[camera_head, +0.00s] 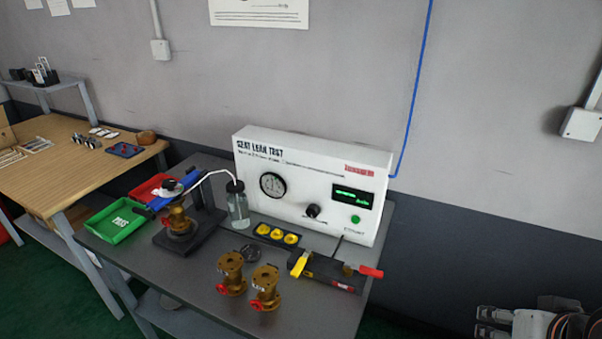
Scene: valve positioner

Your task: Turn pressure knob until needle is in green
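The white seat leak test unit (325,165) stands at the back of the grey table. A round dial gauge (272,185) is on the left of its front; its needle and any green band are too small to make out. A black knob (313,211) sits on the lower middle of the front, with nothing touching it. My gripper (490,322) is at the bottom right corner, partly cut off by the frame, well to the right of the unit and apart from it. Its fingers are too small and cropped to tell whether they are open or shut.
Two brass valves (231,274) stand at the table's front. Another is on a black fixture (180,238) at left. A green tray (117,222) is left.

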